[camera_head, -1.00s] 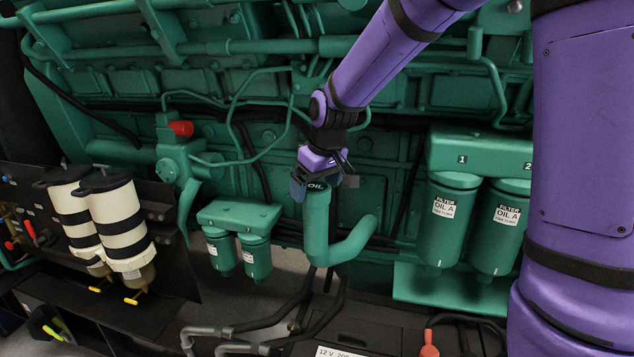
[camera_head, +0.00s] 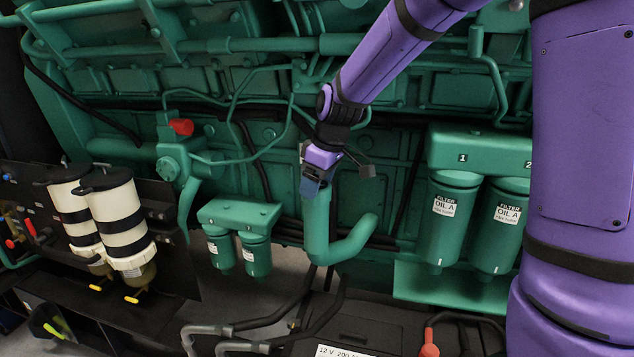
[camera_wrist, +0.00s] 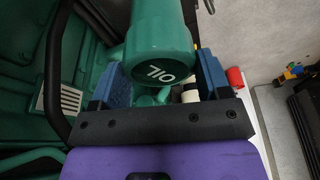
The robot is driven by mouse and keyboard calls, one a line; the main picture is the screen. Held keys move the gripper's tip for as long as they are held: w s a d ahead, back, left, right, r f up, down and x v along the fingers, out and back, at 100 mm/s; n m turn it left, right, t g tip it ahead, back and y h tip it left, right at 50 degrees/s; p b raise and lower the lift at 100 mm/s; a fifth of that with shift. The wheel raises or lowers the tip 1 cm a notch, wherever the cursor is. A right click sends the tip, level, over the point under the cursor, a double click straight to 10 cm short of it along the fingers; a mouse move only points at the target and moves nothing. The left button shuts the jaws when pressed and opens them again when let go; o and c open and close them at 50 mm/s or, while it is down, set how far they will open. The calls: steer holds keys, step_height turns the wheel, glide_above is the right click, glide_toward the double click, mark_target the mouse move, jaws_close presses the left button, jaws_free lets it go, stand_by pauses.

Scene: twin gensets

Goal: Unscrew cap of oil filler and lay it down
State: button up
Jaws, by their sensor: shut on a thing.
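The oil filler (camera_head: 317,240) is a green upright pipe with a curved elbow, in the middle of the head view. My gripper (camera_head: 312,182) is at the top of the filler. Its blue fingers stand on either side of the cap in the wrist view (camera_wrist: 164,80), shut on it.
Green engine pipework runs close behind my arm. Two large oil filters (camera_head: 452,215) (camera_head: 500,232) hang to the right, and two small green filters (camera_head: 222,250) (camera_head: 257,256) to the left. White canisters (camera_head: 118,222) stand further left.

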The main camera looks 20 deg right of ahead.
steer(key=shift+r, duration=0.15)
steer(key=n+y, duration=0.1)
steer(key=n, duration=0.3)
steer(key=shift+w+n+g, duration=0.1)
steer(key=shift+n+g, duration=0.2)
steer(key=shift+g, duration=0.1)
steer(key=n+g, duration=0.1)
steer(key=n, duration=0.3)
steer(key=shift+n, duration=0.3)
steer(key=o, duration=1)
steer(key=shift+c, duration=0.2)
